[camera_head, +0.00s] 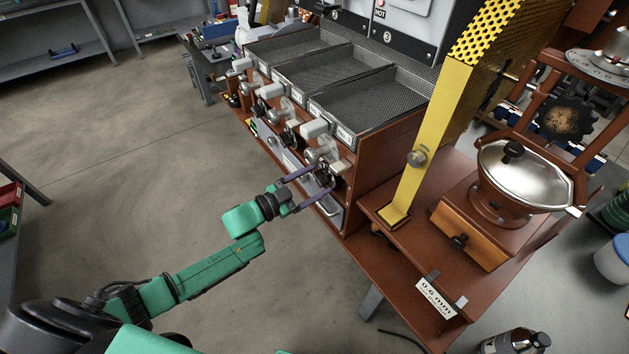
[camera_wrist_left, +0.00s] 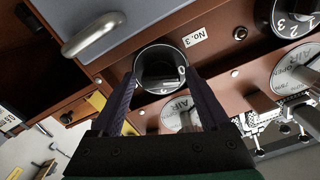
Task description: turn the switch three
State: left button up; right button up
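Switch three is a round dark knob with white figures beside a white "NO. 3" label (camera_wrist_left: 197,38) on the brown roaster panel. The knob (camera_wrist_left: 158,66) is in the upper middle of the left wrist view. In the head view the knob (camera_head: 326,174) is small and partly covered by fingers. My left gripper (camera_head: 317,182) is at the panel, its two dark fingers apart. In the left wrist view the fingers (camera_wrist_left: 163,78) stand on either side of the knob. A narrow gap seems to show; contact is unclear. My right gripper is in neither view.
Another numbered knob (camera_wrist_left: 296,18) sits farther right in the left wrist view, with air dials (camera_wrist_left: 297,72) below. A grey handle (camera_wrist_left: 95,35) is close by at left. Mesh trays (camera_head: 375,97) top the roaster. Open floor (camera_head: 130,150) lies left.

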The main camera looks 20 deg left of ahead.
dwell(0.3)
pick_arm(q)
jog(key=v, duration=1.4)
jog(key=shift+s, duration=0.25)
jog(key=shift+a, duration=0.15)
jog(key=s+a+f+n+g+y, duration=0.1)
jog(key=s+a+f+n+y, duration=0.2)
jog(key=f, duration=0.6)
jog(key=s+a+f+n+g+y, duration=0.15)
jog(key=a+f+y, duration=0.3)
jog(key=f, duration=0.45)
jog(key=s+a+f+n+g+y, duration=0.1)
jog(key=s+a+f+n+y, duration=0.25)
jog(key=f, duration=0.55)
jog(key=s+d+f+n+g, duration=0.1)
jog(key=s+d+f+g, duration=0.3)
jog(key=s+f, duration=0.4)
jog(key=s+d+f+n+g, duration=0.1)
jog(key=s+d+f+g, duration=0.3)
jog(key=s, duration=1.2)
notch_tip(320, 180, down, 4)
jog(key=shift+d+f+g+y, duration=0.2)
jog(key=shift+g+y, duration=0.1)
jog(key=shift+g, duration=0.35)
